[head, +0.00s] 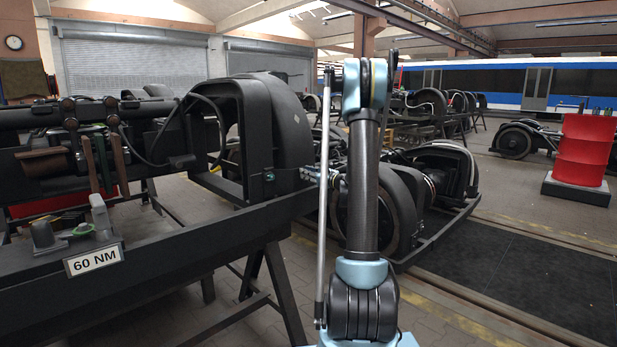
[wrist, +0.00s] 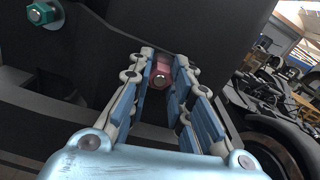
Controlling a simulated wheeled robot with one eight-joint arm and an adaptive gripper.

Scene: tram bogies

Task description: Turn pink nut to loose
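The pink nut (wrist: 160,76) shows in the wrist view on the dark frame, with a lighter bolt end at its centre. My gripper (wrist: 165,64) is open, its blue-padded fingers on either side of the nut. A narrow gap seems to show between the nut and the pads; I cannot tell whether either pad touches it. A green nut (wrist: 43,13) sits on the same frame at upper left. In the head view my gripper (head: 318,177) points left at the dark bogie housing, right of the green nut (head: 269,177). The pink nut is not clearly visible there.
The bogie frame (head: 170,240) stands on trestle legs at left and carries a "60 NM" sign (head: 94,260). Other bogies (head: 410,190) stand behind my arm. A red barrel (head: 584,150) is at far right. The dark floor at lower right is clear.

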